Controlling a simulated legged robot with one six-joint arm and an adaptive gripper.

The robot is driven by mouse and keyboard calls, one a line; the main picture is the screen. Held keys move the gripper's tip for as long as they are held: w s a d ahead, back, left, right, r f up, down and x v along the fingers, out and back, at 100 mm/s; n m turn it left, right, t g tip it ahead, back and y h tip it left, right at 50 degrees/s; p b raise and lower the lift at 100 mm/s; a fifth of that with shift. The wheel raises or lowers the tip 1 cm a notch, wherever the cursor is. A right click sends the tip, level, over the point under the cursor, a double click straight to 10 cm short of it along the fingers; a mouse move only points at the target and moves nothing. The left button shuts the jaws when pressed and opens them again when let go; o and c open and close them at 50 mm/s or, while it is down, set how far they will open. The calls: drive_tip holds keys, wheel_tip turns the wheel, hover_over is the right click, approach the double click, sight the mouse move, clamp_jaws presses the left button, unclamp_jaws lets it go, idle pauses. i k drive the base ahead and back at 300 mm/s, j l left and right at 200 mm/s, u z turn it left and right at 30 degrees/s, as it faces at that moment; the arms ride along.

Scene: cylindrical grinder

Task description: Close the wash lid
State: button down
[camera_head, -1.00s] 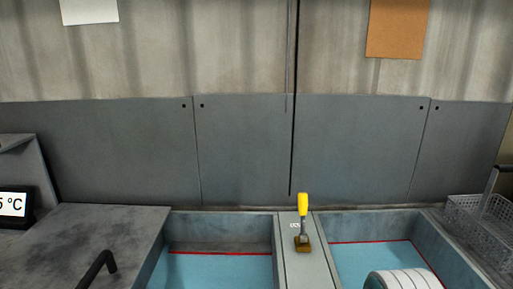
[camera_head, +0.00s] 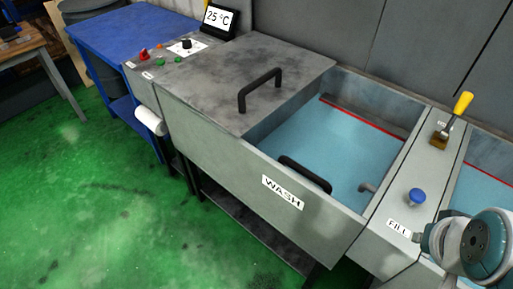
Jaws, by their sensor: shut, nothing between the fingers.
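The wash lid (camera_head: 235,72) is a flat, stained grey metal panel with a black bar handle (camera_head: 261,89) near its right edge. It lies level to the left of the wash tub's opening. The wash tub (camera_head: 290,222) bears a "WASH" label (camera_head: 283,192) on its front wall. Its right part stands open, showing blue liquid (camera_head: 335,150) and a red line along the inner wall. My gripper is not in view. Only a rounded grey and teal part of my arm (camera_head: 478,248) shows at the lower right, near the "FILL" label.
A second black handle (camera_head: 305,174) sits at the tub's front rim. A blue knob (camera_head: 417,196) and a yellow-handled lever (camera_head: 456,112) stand on the divider right of the tub. A control panel (camera_head: 170,55) and blue table (camera_head: 130,30) are at left. Green floor (camera_head: 75,200) is clear in front.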

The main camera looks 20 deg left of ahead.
sight(237, 84)
drive_tip(key=k+u, duration=0.2)
drive_tip(key=u, duration=0.45)
drive_tip(key=i+j+u, duration=0.25)
drive_tip(key=i+l, duration=0.3)
drive_tip(key=k+j, duration=0.3)
drive_tip(key=j, duration=0.25)
drive_tip(key=k+j, duration=0.1)
drive_tip(key=j, duration=0.3)
drive_tip(key=i+j+z, duration=0.15)
drive_tip(key=i+j, duration=0.2)
drive_tip(key=i, duration=0.1)
